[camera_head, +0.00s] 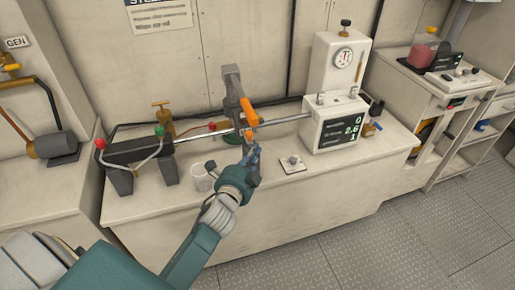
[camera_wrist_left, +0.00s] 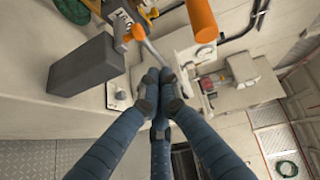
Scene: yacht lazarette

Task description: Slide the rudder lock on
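I cannot tell which part is the rudder lock. My left gripper (camera_head: 255,150) is just below the orange piece. In the left wrist view its fingertips (camera_wrist_left: 158,82) are drawn together, beside a silver bar (camera_wrist_left: 152,48) and below an orange cylinder (camera_wrist_left: 200,20). Any grip is hidden. My right gripper is out of view.
The dark bracket (camera_head: 135,153) has red and green knobs. A white cup (camera_head: 201,178) stands left of my gripper. A small plate with a knob (camera_head: 292,163) lies to its right. The bench front (camera_head: 290,205) is bare.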

